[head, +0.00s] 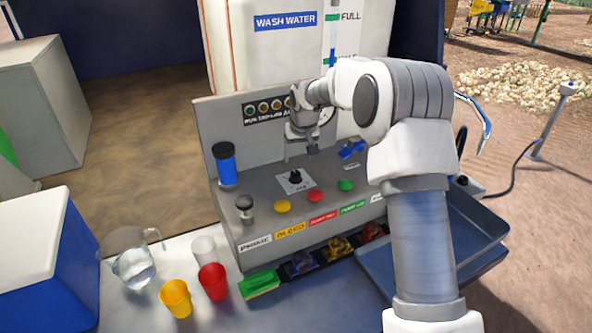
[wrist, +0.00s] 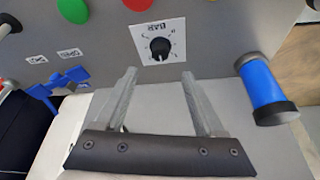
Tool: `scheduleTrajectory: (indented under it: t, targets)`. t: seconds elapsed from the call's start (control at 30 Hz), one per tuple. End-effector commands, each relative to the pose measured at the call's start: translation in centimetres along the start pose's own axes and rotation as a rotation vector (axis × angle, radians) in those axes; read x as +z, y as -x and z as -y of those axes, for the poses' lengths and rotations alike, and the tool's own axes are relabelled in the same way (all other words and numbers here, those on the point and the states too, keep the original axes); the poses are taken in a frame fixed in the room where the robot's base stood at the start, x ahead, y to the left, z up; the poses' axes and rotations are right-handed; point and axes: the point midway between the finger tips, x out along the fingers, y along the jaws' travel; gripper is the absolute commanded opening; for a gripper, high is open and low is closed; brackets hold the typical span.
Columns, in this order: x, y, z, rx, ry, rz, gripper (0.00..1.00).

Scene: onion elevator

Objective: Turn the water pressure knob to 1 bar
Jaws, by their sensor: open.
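The water pressure knob (head: 295,177) is a small black dial on a white label plate on top of the grey console. In the wrist view the knob (wrist: 160,46) sits at the centre of its plate (wrist: 177,30), which is marked BAR with a scale around it; the digits are too small to read surely. My gripper (head: 300,155) is open and empty above the console, near the knob. In the wrist view the two fingers (wrist: 158,76) point toward the knob, one to each side of it in the picture and apart from it.
A blue cylinder (head: 226,168) stands left of the knob, a blue valve handle (head: 352,148) to the right. Yellow (head: 282,206), red (head: 315,196) and green (head: 345,185) buttons lie in front. A pitcher (head: 133,265) and cups (head: 213,284) stand at front left. A gauge panel (head: 268,108) is behind.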

Motion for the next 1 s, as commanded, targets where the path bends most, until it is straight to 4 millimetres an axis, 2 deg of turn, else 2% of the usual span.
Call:
scheduleTrajectory:
  t: [0.2,0.5,0.7,1.0]
  targets:
    - [0.1,-4.2,0.0,-0.001,0.001,0.003,0.71]
    - [0.0,-8.4,0.1,0.000,0.000,0.001,0.71]
    - [0.0,-9.6,0.0,0.000,0.001,0.000,0.71]
    - [0.0,-9.7,0.0,0.000,0.001,0.000,0.71]
